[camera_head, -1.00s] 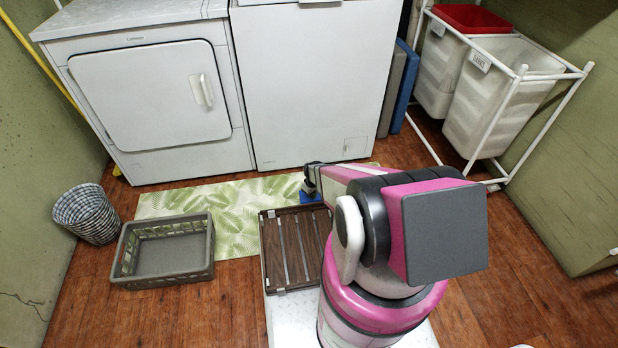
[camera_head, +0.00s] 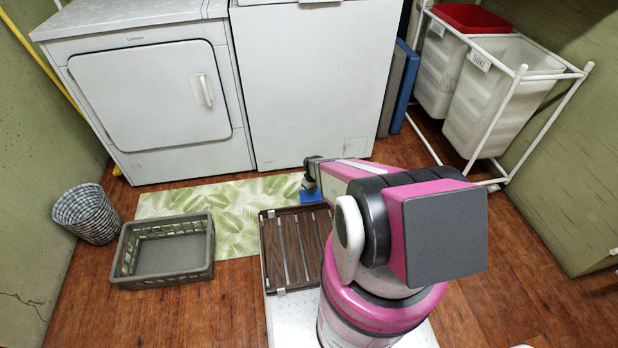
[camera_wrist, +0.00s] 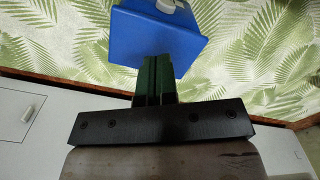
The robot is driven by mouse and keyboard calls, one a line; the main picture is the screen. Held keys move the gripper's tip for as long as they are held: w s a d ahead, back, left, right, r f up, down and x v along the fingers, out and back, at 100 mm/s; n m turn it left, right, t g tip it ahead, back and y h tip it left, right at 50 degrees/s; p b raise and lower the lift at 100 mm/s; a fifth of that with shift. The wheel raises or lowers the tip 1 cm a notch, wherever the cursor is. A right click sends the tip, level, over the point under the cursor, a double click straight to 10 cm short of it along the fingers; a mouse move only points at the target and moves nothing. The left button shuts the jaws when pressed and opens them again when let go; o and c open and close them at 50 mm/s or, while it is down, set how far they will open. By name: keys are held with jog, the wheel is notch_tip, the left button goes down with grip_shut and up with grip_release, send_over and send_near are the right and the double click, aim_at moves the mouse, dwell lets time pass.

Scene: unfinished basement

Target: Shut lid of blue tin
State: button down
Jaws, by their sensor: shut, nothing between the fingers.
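The blue tin shows as a small blue patch (camera_head: 309,196) in the head view, just past the far edge of the slatted tray and mostly hidden by my arm. In the wrist view a flat blue face of the tin (camera_wrist: 157,38) fills the top middle, with a pale grey piece at its upper edge. I cannot tell how far the lid stands open. My gripper (camera_wrist: 155,62) is shut and empty, its dark green fingertips overlapping the near edge of the blue face. I cannot tell whether they touch it. It also shows over the tin in the head view (camera_head: 309,182).
A brown slatted tray (camera_head: 266,250) lies on a white surface (camera_head: 290,325) beside my arm. A grey basket (camera_head: 163,276) and a checked bin (camera_head: 87,214) stand at left. A leaf-patterned mat (camera_head: 230,205) lies before the white appliances (camera_head: 312,90). A hamper rack (camera_head: 500,130) stands at right.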

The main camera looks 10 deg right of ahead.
jog(key=shift+r, duration=2.2)
